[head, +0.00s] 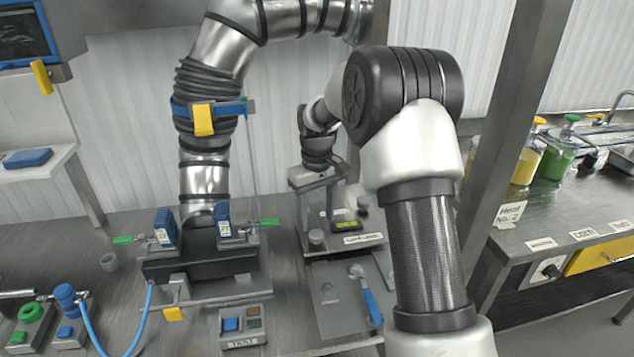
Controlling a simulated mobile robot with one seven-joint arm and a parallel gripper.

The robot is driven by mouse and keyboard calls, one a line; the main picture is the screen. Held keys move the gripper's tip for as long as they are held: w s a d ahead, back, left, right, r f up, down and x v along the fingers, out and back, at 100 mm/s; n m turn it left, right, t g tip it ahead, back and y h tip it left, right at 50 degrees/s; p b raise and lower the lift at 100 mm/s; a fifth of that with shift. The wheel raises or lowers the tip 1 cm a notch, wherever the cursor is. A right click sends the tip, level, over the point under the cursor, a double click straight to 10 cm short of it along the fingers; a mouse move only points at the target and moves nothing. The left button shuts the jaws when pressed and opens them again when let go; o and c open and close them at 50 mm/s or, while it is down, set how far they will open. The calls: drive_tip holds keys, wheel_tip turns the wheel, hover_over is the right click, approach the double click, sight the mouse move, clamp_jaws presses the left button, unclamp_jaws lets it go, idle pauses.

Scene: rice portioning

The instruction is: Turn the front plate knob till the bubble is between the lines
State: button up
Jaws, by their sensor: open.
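A metal plate unit (345,243) stands on the bench right of the large pipe, with a label on its front edge. A yellow-green level window (346,225) sits on it, too small to read the bubble or the lines. A grey round knob (316,238) is at its front left, and another grey knob (362,202) is farther back. My gripper (326,212) is open above the back left of the plate, pointing down. Its fingers are small and partly lost against the plate; I cannot tell whether they touch anything.
A tray with a blue-handled tool (367,297) lies in front of the plate. A clamped pipe base (200,262) with blue latches stands to the left. A small button box (241,326) is at the front. A steel post (513,130) rises at right.

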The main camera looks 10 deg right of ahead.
sight(317, 234)
wheel_tip(317, 234, up, 12)
drive_tip(key=shift+f+p, duration=0.25)
drive_tip(key=shift+p, duration=0.1)
drive_tip(key=s+r+m+t+p, duration=0.2)
drive_tip(key=s+r+t+p, duration=0.1)
drive_tip(key=s+r, duration=1.15)
drive_tip(key=s+f+m+t+p, duration=0.1)
drive_tip(key=s+t+p, duration=0.1)
drive_tip(key=s, duration=1.5)
drive_tip(key=shift+m+t+p, duration=0.3)
drive_tip(key=shift+m+p, duration=0.1)
drive_tip(key=shift+p, duration=0.05)
